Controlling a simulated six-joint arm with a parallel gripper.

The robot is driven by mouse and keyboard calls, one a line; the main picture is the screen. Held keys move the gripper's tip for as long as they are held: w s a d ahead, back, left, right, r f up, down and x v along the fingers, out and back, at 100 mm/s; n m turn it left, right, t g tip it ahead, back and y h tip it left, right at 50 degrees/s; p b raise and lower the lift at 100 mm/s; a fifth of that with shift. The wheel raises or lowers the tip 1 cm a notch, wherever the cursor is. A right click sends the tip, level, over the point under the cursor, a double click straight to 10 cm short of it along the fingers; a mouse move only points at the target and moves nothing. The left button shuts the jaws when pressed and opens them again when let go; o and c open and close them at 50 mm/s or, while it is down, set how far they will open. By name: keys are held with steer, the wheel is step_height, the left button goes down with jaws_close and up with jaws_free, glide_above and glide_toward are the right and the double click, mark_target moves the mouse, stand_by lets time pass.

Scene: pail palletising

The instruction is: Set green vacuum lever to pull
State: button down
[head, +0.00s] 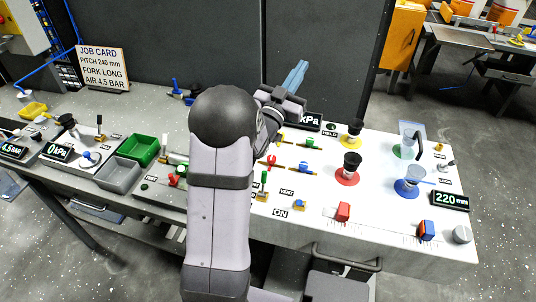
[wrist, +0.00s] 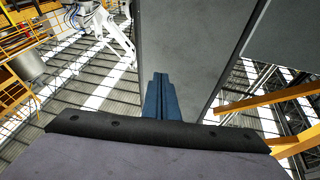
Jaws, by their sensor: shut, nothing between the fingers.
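My gripper (head: 297,74) is raised above the back of the bench, in front of the dark wall panel, well apart from the lever. Its blue fingers are together and empty; they also show shut in the wrist view (wrist: 160,98). The lever is not in the wrist view.
Red (head: 348,170), yellow (head: 352,136) and blue (head: 407,187) based fittings stand farther right. A kPa display (head: 310,121) is behind.

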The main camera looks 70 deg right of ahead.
steer(key=w+d+n+t+y, duration=0.25)
steer(key=w+d+t, duration=0.3)
steer(key=d, duration=0.35)
steer(key=g+y+p, duration=0.1)
steer(key=y+p, duration=0.5)
steer(key=y, duration=1.3)
glide_above(264, 183)
steer(key=d, duration=0.4)
step_height(264, 183, down, 22)
steer(key=shift+f+m, duration=0.25)
steer(key=shift+m, duration=0.2)
steer(key=shift+a+h, duration=0.1)
steer(key=shift+h, duration=0.15)
steer(key=shift+a+b, duration=0.15)
steer(key=shift+b, duration=0.55)
